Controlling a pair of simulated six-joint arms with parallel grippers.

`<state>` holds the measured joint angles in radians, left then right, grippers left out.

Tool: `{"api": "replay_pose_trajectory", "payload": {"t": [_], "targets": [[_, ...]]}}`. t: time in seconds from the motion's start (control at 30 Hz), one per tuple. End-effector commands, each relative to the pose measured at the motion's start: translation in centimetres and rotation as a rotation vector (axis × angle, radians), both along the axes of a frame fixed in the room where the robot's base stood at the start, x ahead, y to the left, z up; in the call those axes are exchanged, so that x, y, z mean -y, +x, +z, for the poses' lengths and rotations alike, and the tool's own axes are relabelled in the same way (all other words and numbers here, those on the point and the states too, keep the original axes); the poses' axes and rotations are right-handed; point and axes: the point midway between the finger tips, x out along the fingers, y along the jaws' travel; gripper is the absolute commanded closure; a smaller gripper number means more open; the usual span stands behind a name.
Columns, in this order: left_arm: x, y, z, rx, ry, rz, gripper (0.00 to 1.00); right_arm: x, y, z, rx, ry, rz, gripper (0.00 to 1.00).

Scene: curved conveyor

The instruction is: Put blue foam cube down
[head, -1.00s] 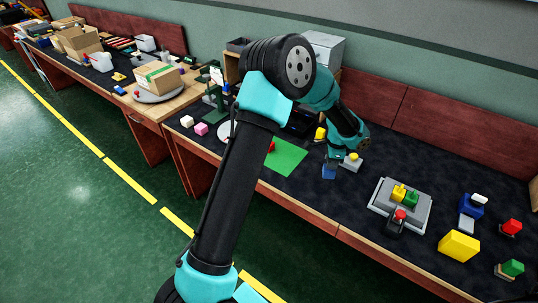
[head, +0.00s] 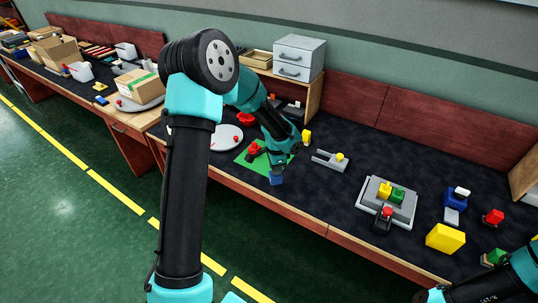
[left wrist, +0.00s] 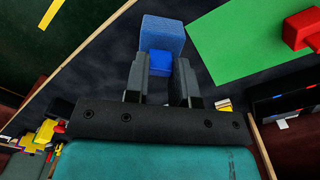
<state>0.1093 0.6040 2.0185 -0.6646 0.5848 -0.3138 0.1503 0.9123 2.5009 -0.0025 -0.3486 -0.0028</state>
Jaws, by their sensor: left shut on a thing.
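The blue foam cube (head: 276,180) hangs below my left gripper (head: 277,171), by the front right edge of the green mat (head: 243,158). In the left wrist view the cube (left wrist: 162,32) lies beyond the fingertips. The left gripper (left wrist: 161,72) is shut on a smaller, smoother blue part at the cube's near side. There the cube is left of the green mat (left wrist: 235,45), with dark tabletop between them. I cannot tell whether the cube touches the table. My right gripper is out of view; only part of my right arm shows at lower right.
A red object (head: 253,149) sits on the mat, and a white round plate (head: 226,137) is behind it. A grey fixture with a yellow knob (head: 340,157) stands to the right. The grey tray (head: 367,193) and a yellow block (head: 445,238) are farther right. Dark tabletop between is clear.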

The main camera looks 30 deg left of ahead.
Motion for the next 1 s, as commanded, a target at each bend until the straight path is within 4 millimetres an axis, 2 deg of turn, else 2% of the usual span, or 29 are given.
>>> {"api": "replay_pose_trajectory", "payload": {"t": [0.7, 0.83, 1.0], "targets": [[-6.6, 10.8, -1.2, 0.003, 0.000, 0.001, 1.00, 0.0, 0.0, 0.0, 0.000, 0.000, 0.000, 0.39], [-7.3, 12.0, -1.3, 0.001, 0.000, 0.000, 1.00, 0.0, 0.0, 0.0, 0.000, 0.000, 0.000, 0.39], [-7.6, 12.4, -1.4, 0.000, 0.000, 0.000, 1.00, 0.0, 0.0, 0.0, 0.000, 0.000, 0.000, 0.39]]}}
